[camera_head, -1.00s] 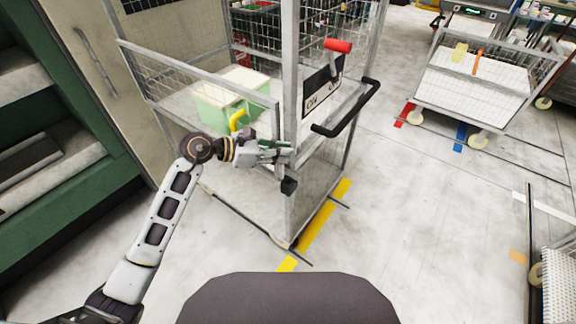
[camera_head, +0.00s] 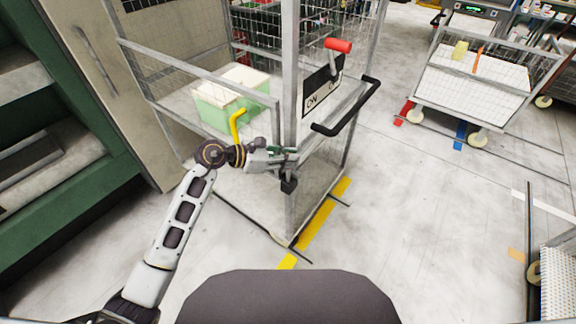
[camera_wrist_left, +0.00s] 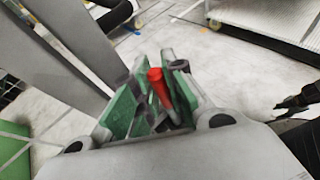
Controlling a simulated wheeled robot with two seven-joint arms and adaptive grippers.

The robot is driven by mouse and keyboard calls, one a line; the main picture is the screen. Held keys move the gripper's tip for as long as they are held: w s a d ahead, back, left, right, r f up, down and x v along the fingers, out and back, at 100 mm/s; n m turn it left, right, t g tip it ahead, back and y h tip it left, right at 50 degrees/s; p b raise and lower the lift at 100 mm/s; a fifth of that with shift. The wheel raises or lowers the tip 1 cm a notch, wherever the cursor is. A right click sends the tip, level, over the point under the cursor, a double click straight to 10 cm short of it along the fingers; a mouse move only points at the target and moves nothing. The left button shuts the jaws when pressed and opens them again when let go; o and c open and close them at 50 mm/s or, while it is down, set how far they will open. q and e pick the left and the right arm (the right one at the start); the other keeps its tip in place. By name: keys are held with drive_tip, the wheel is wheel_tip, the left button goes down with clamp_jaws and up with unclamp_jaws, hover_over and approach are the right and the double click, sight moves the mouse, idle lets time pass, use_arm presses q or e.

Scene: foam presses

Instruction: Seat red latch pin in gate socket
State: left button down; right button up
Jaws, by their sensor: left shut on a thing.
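My left gripper (camera_head: 284,158) is in front of the near corner post of the mesh cage cart (camera_head: 289,90). In the left wrist view its green-padded fingers are shut on the red latch pin (camera_wrist_left: 160,90), whose red end stands up between them. The pin cannot be made out in the head view. A small dark block (camera_head: 289,185) sits at the corner post just below my fingers; I cannot tell if it is the gate socket. Whether the pin touches anything is hidden.
A red-ended lever (camera_head: 338,45) and a black handle (camera_head: 350,118) are on the cart's right side. A pale green crate (camera_head: 215,108) is inside the cart, with a yellow curved bar (camera_head: 236,122) near my wrist. Open floor (camera_head: 420,220) lies to the right.

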sight(288, 182)
use_arm(q)
drive_tip(key=shift+f, duration=1.75)
use_arm(e)
drive_tip(key=shift+s+a, duration=0.55)
drive_tip(key=shift+s, duration=0.15)
drive_tip(key=shift+w, duration=0.1)
use_arm(q)
drive_tip(key=shift+f, duration=0.1)
drive_tip(key=c, duration=1.7)
unclamp_jaws()
drive_tip(key=shift+c, duration=0.2)
use_arm(e)
drive_tip(key=shift+w+d+r, duration=0.1)
drive_tip(key=shift+w+d, duration=0.4)
drive_tip(key=shift+w, duration=0.3)
